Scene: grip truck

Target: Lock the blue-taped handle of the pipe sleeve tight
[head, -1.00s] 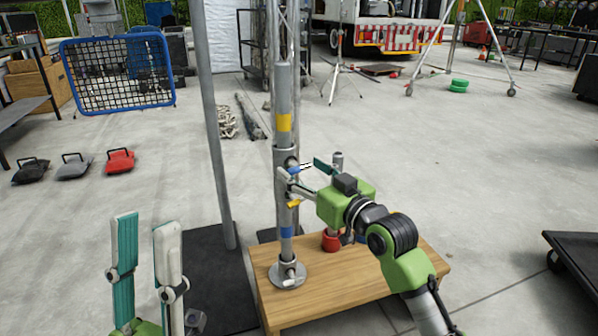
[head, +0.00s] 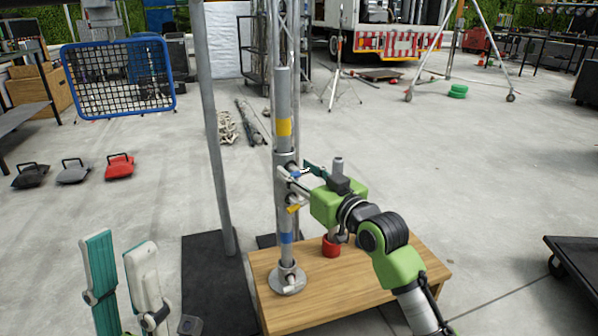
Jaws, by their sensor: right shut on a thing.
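The grey pipe sleeve (head: 283,195) stands upright around the pipe on the wooden platform. The pipe has a yellow band (head: 283,128) above the sleeve and a blue band (head: 286,238) near the sleeve's lower end. A small yellow-taped handle (head: 293,208) sticks out at the sleeve's right side. My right gripper (head: 299,177) is at the sleeve's upper right side, shut on what looks like a handle there. My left gripper (head: 122,275) is open and empty at lower left, away from the pipe.
A red-based post (head: 331,243) stands on the wooden platform (head: 340,285), behind my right arm. A tall grey pole (head: 212,130) rises from a black mat left of the pipe. A black cart (head: 575,262) is at the right edge. The floor between is clear.

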